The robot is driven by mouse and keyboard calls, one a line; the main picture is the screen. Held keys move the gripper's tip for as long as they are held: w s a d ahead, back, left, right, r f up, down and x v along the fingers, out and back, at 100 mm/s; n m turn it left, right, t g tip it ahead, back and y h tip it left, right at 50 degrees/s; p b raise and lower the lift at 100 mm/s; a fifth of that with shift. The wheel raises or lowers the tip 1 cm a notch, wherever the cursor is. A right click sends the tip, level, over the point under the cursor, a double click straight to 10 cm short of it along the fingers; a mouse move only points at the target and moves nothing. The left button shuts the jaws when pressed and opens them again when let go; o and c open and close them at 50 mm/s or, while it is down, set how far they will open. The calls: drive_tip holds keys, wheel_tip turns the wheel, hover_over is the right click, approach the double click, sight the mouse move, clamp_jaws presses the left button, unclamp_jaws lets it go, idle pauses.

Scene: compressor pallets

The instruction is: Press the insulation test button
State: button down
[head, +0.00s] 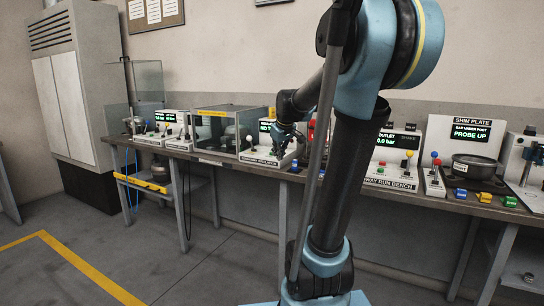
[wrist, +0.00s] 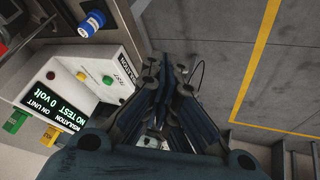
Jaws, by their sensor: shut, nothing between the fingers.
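The insulation unit (wrist: 68,92) is a pale console with a dark display (wrist: 48,108) in green letters, reading "NO TEST" and "0 volt". Its sloped face carries a yellow button (wrist: 82,76), a green button (wrist: 107,80) and a red button (wrist: 50,103). I cannot read which one is labelled as the test button. In the head view the unit (head: 262,158) stands on the bench, partly hidden by my gripper (head: 290,143). In the wrist view my gripper (wrist: 164,72) is shut and empty, beside the unit's labelled edge, apart from the buttons.
The bench (head: 225,160) also bears a clear-walled box (head: 216,125) at left and the shim plate station (head: 470,140) at right. Open floor (wrist: 205,50) with a yellow line shows beside the bench.

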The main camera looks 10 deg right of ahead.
drive_tip(key=w+r+n+t, duration=0.1)
drive_tip(key=w+r+n, duration=0.1)
drive_tip(key=w, duration=1)
drive_tip(key=w+r+n+t, duration=0.1)
drive_tip(key=w+r, duration=0.3)
drive_tip(key=w, duration=0.8)
drive_tip(key=shift+w+n+t, duration=0.35)
drive_tip(key=shift+n+t, duration=0.05)
drive_tip(key=shift+n, duration=0.1)
drive_tip(key=shift+d, duration=0.1)
drive_tip(key=shift+f, duration=4.4)
drive_tip(key=shift+f, duration=0.1)
drive_tip(key=shift+f, duration=0.3)
drive_tip(key=shift+f, duration=0.45)
drive_tip(key=shift+r, duration=0.9)
